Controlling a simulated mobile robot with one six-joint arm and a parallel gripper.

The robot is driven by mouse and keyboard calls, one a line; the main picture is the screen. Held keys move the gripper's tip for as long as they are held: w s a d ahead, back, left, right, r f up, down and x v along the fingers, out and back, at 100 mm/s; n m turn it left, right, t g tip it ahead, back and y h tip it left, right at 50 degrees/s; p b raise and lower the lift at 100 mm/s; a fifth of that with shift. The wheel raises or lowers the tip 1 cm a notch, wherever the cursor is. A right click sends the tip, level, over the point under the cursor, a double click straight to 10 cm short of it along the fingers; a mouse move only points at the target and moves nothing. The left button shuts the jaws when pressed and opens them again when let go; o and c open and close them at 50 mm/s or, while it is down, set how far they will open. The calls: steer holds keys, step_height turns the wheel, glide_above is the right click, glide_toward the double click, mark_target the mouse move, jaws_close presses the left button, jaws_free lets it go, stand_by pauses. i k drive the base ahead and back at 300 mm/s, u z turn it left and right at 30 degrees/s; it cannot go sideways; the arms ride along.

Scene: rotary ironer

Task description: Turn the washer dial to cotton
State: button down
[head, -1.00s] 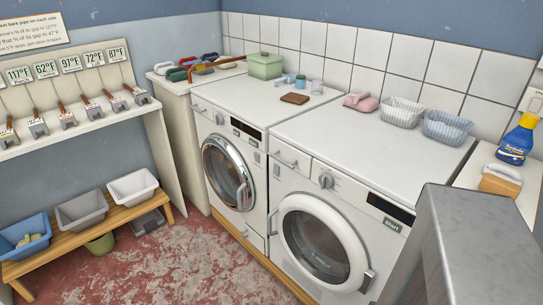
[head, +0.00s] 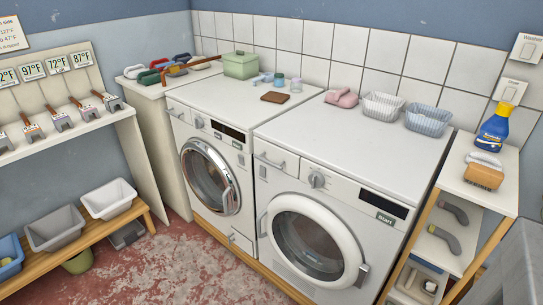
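Two white front-loading machines stand side by side in the head view. The left machine (head: 232,110) has a chrome-ringed door, and its small dial (head: 199,122) sits left of a dark display (head: 228,132). The right machine (head: 345,140) has a white-ringed door, and its round dial (head: 317,181) sits left of a dark display (head: 384,202) and a Start button (head: 386,218). I cannot tell from a label which machine is the washer. Dial markings are too small to read. Both doors look shut. My gripper is not in view.
A shelf unit (head: 478,186) with a blue bottle (head: 494,127) and brush (head: 484,176) stands right of the machines. A bench (head: 95,245) with tubs is at left. The red floor (head: 190,262) before the left machine is clear. A grey form fills the lower right corner.

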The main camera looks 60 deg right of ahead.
mark_target(199, 122)
steer(key=u, duration=0.4)
steer(key=k, duration=0.15)
steer(key=z, duration=2.15)
steer(key=k, duration=0.85)
steer(key=u, duration=0.2)
steer(key=i, duration=0.85)
